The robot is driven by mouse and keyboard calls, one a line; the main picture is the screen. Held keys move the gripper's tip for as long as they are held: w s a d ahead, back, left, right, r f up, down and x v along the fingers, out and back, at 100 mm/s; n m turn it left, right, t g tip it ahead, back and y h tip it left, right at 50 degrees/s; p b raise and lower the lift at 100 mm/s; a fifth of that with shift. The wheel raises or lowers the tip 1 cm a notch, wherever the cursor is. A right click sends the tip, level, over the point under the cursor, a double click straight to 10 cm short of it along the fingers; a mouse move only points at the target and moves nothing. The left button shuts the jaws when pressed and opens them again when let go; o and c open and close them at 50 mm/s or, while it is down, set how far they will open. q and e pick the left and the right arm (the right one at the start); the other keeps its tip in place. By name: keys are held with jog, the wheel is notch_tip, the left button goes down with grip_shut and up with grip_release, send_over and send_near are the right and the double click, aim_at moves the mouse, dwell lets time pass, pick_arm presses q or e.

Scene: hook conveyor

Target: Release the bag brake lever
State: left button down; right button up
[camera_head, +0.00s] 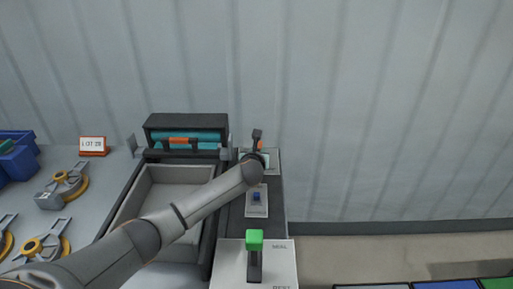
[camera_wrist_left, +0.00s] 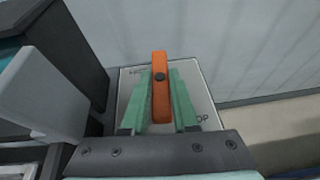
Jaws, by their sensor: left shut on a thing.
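An orange lever (camera_wrist_left: 160,62) with a dark round pivot stands on a light plate (camera_wrist_left: 205,90) in the left wrist view. Letters ending in "OP" show on the plate's right side. The two green fingers of my left gripper (camera_wrist_left: 161,80) are closed on the lever, one on each side. In the head view the forearm hides most of this gripper, and a bit of orange (camera_head: 260,146) shows beyond the wrist. My right gripper is not in view.
A green-topped lever (camera_head: 255,241) stands on a plate marked "SEAL" nearer to me. A small blue switch (camera_head: 257,197) sits between. A grey bin (camera_head: 160,185) and a dark housing with a teal roller (camera_head: 187,141) lie to the left. A corrugated wall stands behind.

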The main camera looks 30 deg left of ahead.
pick_arm(q)
jog(key=shift+n+y, duration=0.5)
jog(key=shift+n, duration=0.1)
jog(key=c, duration=0.7)
grip_release()
jog(key=shift+d, duration=0.1)
jog(key=p+v, duration=0.2)
jog(key=v, duration=1)
jog(key=shift+s+d+r, duration=0.1)
jog(key=shift+r, duration=0.1)
jog(key=shift+d, duration=0.1)
